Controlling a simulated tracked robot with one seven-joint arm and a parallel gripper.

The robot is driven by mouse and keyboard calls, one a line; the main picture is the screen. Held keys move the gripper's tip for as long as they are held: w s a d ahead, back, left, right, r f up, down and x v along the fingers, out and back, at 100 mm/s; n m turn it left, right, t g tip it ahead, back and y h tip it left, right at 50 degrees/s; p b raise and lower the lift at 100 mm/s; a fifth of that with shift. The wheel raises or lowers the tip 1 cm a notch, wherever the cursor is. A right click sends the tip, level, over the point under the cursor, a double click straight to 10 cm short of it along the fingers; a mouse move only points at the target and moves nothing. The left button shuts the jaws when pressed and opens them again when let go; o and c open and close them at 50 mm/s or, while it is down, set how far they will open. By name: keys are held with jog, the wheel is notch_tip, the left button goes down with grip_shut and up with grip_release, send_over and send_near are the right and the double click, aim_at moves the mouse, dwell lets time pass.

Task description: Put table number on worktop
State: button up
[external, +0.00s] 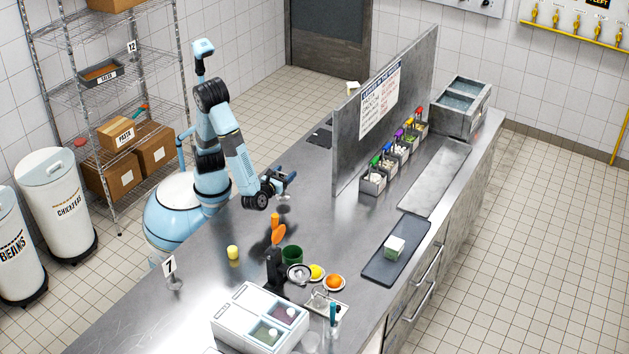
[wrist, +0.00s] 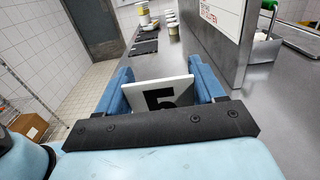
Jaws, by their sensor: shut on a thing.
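A white table number card with a black 5 (wrist: 141,95) stands between the two blue fingers of my gripper (wrist: 163,82) in the wrist view. The gripper is shut on it. In the external view my gripper (external: 283,178) is over the steel worktop (external: 205,287), near its left long edge. A small clear round foot (external: 284,196) shows just below the fingers. I cannot tell whether it touches the worktop. Another table number, 7 (external: 169,265), stands on the worktop at the lower left.
A tall steel partition (external: 350,150) rises right of my gripper. An orange-handled tool (external: 277,233), a green cup (external: 292,255) and a yellow item (external: 233,252) stand nearer the camera. A dark tray (external: 378,268) lies at the right.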

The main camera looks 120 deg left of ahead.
aim_at(285, 193)
jog(key=shift+f, duration=1.6)
jog(key=shift+f, duration=0.1)
jog(key=o, duration=1.5)
jog(key=d, duration=1.2)
